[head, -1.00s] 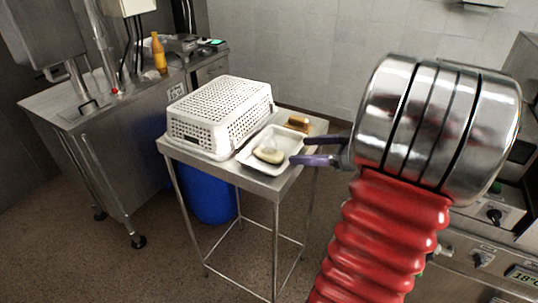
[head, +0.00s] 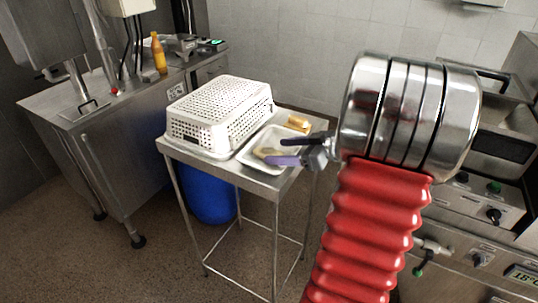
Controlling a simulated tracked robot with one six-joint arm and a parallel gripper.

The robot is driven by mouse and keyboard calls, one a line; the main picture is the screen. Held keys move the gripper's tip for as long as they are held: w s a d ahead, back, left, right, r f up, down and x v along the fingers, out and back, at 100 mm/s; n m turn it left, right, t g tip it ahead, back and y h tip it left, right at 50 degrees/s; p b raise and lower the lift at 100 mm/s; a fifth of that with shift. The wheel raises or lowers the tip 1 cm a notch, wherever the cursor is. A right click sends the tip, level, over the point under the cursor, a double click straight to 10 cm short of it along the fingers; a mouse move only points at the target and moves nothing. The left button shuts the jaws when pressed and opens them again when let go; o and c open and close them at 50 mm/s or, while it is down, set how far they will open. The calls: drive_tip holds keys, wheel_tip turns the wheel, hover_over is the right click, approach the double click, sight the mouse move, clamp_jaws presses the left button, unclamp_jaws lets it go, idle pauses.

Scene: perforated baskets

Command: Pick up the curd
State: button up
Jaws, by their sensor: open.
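A pale curd (head: 264,152) lies in a shallow white tray (head: 249,162) on the small steel table. My gripper (head: 275,152) has two purple-grey fingers. It reaches in from the right over the tray, and its fingers partly cover the curd. The fingers are apart with a gap between them. I cannot tell whether they touch the curd or how high they are above it.
A white perforated basket (head: 220,112) stands upside down on the left of the small steel table (head: 182,148). A tan block (head: 298,123) lies behind the tray. A blue drum (head: 210,200) is below. A steel counter with an orange bottle (head: 159,54) stands at the back left.

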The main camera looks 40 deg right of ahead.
sight(270, 150)
drive_tip(key=x, duration=0.5)
drive_tip(key=shift+a+f, duration=0.1)
drive_tip(key=shift+c, duration=0.6)
drive_tip(key=c, duration=1.1)
wheel_tip(270, 150, up, 10)
drive_tip(key=shift+r, duration=0.1)
idle(0.5)
